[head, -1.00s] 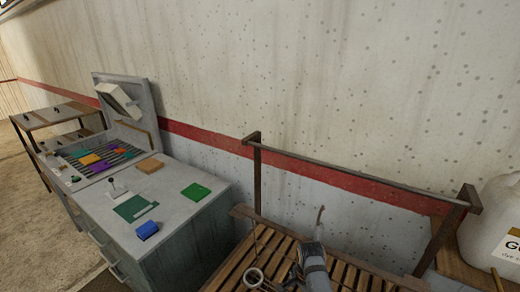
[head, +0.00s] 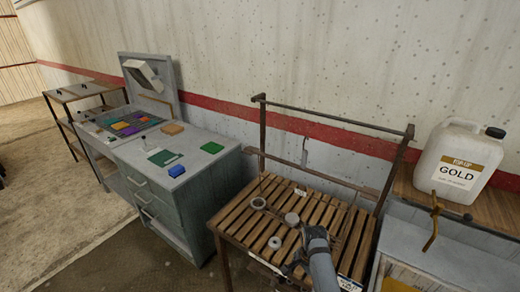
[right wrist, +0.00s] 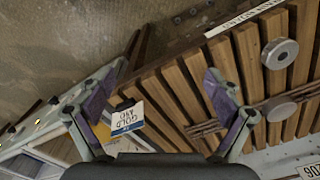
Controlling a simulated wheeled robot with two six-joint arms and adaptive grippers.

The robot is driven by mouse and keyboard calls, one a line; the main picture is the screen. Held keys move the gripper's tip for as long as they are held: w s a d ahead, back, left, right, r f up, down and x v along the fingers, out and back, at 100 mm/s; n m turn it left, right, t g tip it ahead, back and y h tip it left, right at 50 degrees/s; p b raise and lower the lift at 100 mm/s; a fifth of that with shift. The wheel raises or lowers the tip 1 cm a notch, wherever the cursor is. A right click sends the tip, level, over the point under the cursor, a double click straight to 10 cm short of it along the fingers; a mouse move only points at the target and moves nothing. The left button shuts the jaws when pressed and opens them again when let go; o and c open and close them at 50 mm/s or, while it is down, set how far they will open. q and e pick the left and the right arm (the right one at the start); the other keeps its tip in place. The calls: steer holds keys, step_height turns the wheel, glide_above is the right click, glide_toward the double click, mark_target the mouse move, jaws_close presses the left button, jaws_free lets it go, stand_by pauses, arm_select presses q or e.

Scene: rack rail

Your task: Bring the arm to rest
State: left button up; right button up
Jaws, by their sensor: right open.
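My right gripper (head: 294,264) is over the front part of the slatted wooden table (head: 330,212), at the end of my arm. In the right wrist view the two purple-grey fingers (right wrist: 160,98) are spread wide with nothing held between them. A metal rail (head: 335,120) on posts spans the back of the table. My left gripper is not in view.
Round metal pieces (head: 292,218) and a ring (head: 258,203) lie on the slats. A white jug labelled GOLD (head: 460,160) stands on the shelf at right. A grey cabinet (head: 205,190) with coloured blocks stands at left. Open floor (head: 90,235) lies front left.

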steer(key=s+d+f+n+b, duration=0.15)
steer(key=s+f, duration=0.25)
steer(key=f, duration=0.5)
steer(key=s+d+f+n+b, duration=0.1)
steer(key=s+d+f+n, duration=0.15)
steer(key=s+f, duration=0.4)
steer(key=s+d+f+n+b, duration=0.1)
steer(key=s+f+n, duration=0.15)
steer(key=f, duration=0.85)
arm_select(q)
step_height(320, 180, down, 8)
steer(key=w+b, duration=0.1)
steer(key=b, duration=0.2)
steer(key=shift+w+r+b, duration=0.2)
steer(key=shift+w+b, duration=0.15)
arm_select(e)
steer(key=s+d+f+n, duration=0.2)
steer(key=s+f, duration=0.2)
steer(key=s, duration=0.4)
steer(key=s+d+f+n, duration=0.2)
steer(key=s+f, duration=0.3)
steer(key=s, duration=0.3)
steer(key=s+d+f+n+t, duration=0.1)
steer(key=s+d+f+n, duration=0.2)
steer(key=s, duration=0.6)
steer(key=shift+d+f+h, duration=0.4)
steer(key=shift+d+f, duration=0.05)
steer(key=shift+f, duration=0.5)
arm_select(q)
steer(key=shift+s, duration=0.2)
